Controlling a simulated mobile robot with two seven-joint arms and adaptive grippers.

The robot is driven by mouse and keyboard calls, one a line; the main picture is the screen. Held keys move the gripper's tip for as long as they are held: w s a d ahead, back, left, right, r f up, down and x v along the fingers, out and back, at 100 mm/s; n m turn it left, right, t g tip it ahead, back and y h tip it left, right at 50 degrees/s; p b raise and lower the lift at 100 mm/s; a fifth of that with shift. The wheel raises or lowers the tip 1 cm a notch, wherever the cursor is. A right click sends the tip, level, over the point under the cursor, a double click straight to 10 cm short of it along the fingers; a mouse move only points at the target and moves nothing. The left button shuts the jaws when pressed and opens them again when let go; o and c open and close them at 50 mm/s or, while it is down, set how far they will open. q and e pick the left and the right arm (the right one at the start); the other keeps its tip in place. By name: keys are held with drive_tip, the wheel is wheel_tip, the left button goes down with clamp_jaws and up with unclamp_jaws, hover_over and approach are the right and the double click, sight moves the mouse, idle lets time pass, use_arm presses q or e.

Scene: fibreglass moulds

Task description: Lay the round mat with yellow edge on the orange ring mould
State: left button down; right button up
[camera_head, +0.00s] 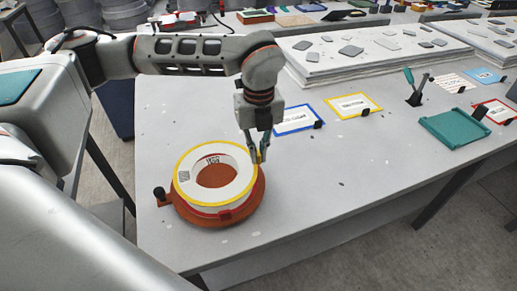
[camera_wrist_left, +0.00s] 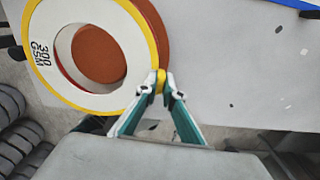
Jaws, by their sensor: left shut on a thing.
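The round mat (camera_head: 237,191) is a white ring with a yellow outer edge. It lies over the orange ring mould (camera_head: 259,200), roughly centred, and the mould's rim shows below and to the right of it. In the left wrist view the mat (camera_wrist_left: 110,14) covers most of the mould (camera_wrist_left: 158,30). My left gripper (camera_head: 259,158) points down at the mat's far right edge. In the left wrist view its fingertips (camera_wrist_left: 161,84) are shut on the mat's yellow edge. Whether the mat rests fully flat on the mould cannot be told. My right gripper is not in view.
The mould sits near the front left of the grey table (camera_head: 330,200). Blue-edged (camera_head: 299,119) and yellow-edged (camera_head: 353,105) cards lie behind, with a teal tray (camera_head: 454,129) at the right. A stack of white sheets (camera_head: 370,50) is at the back. The table's middle is clear.

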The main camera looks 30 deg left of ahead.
sight(258, 164)
use_arm(q)
drive_tip(key=shift+f+b, duration=0.6)
drive_tip(key=shift+f, duration=0.8)
drive_tip(key=shift+f+b, duration=0.35)
drive_tip(key=shift+f, duration=0.4)
drive_tip(key=shift+f, duration=0.2)
drive_tip(key=c, duration=2.1)
unclamp_jaws()
wheel_tip(258, 164, up, 12)
